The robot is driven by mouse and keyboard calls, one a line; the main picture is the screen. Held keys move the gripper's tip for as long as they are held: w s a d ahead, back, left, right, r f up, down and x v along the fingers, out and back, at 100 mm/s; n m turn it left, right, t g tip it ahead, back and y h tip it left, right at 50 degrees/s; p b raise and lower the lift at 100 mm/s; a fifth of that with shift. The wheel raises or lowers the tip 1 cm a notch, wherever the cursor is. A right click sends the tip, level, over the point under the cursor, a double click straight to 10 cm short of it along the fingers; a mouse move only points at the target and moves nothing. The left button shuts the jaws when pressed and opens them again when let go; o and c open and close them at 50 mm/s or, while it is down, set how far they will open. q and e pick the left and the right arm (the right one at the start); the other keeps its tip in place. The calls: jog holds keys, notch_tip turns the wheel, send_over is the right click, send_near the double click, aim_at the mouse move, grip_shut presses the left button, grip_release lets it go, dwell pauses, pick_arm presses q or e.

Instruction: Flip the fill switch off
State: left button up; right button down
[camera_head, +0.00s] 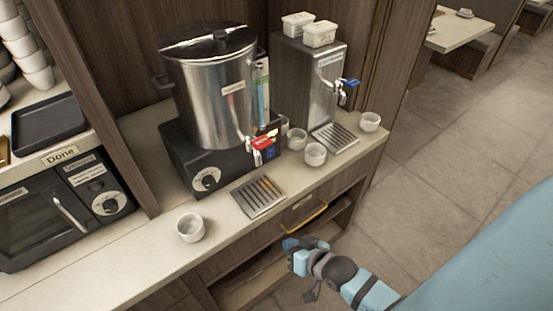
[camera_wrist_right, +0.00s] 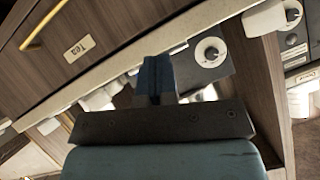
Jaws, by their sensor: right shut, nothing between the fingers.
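A large steel urn (camera_head: 212,95) stands on a black base (camera_head: 185,160) with a round dial (camera_head: 207,179) on its front. A tap with a red tag (camera_head: 262,142) is at its lower right. I cannot make out which part is the fill switch. My right gripper (camera_head: 290,243) is shut and empty, in front of the counter's edge and clear of the urn. In the right wrist view its blue fingers (camera_wrist_right: 157,78) are together, and the dial (camera_wrist_right: 210,52) shows beyond them. My left gripper is not in view.
A steel dispenser (camera_head: 305,80) with a blue tap stands right of the urn. Several white cups (camera_head: 190,227) and drip trays (camera_head: 259,197) sit on the counter. A drawer with a brass handle (camera_head: 306,216) lies below. A black oven (camera_head: 60,215) is at left.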

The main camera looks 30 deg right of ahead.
aim_at(273, 151)
jog(key=w+d+r+m+t+h+b, duration=0.1)
jog(key=w+d+r+m+t+b, duration=0.2)
jog(key=w+d+r+m+b, duration=0.4)
jog(key=w+d+m, duration=0.4)
jog(key=d+m, duration=0.2)
jog(key=m, duration=0.2)
jog(key=shift+w+d+t, duration=0.15)
jog(key=shift+w+t, duration=0.15)
jog(key=shift+t, duration=0.1)
jog(key=x, duration=1.2)
jog(key=shift+w+d+r, duration=0.1)
jog(key=shift+w+r, duration=0.1)
jog(key=shift+r, duration=0.1)
jog(key=shift+x, duration=0.75)
jog(key=shift+r+p, duration=0.2)
jog(key=shift+p, duration=0.1)
